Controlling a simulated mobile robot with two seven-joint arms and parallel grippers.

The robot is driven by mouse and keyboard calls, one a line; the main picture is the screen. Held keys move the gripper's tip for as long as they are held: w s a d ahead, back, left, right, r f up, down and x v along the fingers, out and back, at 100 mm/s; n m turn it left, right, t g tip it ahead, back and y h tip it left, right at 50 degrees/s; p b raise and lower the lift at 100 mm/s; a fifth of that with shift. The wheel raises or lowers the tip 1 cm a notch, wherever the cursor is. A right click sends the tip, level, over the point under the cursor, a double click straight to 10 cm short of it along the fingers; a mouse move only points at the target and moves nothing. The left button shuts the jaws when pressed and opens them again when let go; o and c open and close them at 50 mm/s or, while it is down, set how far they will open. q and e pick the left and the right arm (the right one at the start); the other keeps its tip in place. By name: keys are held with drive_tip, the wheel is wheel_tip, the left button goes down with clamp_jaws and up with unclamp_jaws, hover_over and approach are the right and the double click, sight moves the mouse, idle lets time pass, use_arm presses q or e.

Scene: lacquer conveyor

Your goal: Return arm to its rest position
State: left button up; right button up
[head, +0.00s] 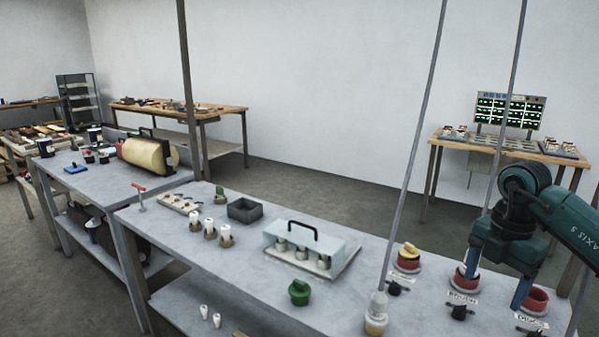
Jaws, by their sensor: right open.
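My right gripper (497,281) comes in from the right edge on a dark teal arm. Its two blue fingers point down and stand apart, over the right end of the grey table (235,270). One finger is in front of or at a red round holder (460,279), and the other is by a second red holder (536,300). I cannot tell whether the fingers touch them. No object shows between the fingers. My left gripper is not in view.
A red holder with a yellow top (408,257) stands left of the gripper. A clear-covered box with a black handle (303,245), a green knob (299,291) and a grey tray (244,209) are on the table. A thin pole (414,140) rises near the arm.

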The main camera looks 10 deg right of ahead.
drive_tip(key=s+a+f+n+y, duration=0.1)
drive_tip(key=a+f+n+y, duration=0.25)
drive_tip(key=a, duration=0.55)
drive_tip(key=a+f+n+y, duration=0.2)
drive_tip(key=a+f+y, duration=0.2)
drive_tip(key=a, duration=0.6)
drive_tip(key=s+a+r+m+t+y+p, duration=0.1)
drive_tip(key=s+a+r+m+t+y, duration=0.15)
drive_tip(key=a+y, duration=0.4)
drive_tip(key=s+a+r+m+t+y+p, duration=0.1)
drive_tip(key=a+t+y, duration=0.2)
drive_tip(key=a+y, duration=0.35)
drive_tip(key=s+d+f+m+t+h, duration=0.2)
drive_tip(key=s+d+f+m+h, duration=0.1)
drive_tip(key=s+f+m+h, duration=0.3)
drive_tip(key=s+d+f+m+t+h+p, duration=0.1)
drive_tip(key=s+d+f+m+t+h, duration=0.2)
drive_tip(key=s+f+m+h, duration=0.3)
wheel_tip(320, 180, down, 9)
drive_tip(key=m+h, duration=0.5)
drive_tip(key=m, duration=0.4)
drive_tip(key=shift+s+d, duration=0.2)
drive_tip(key=shift+s, duration=0.15)
drive_tip(key=shift+r, duration=0.1)
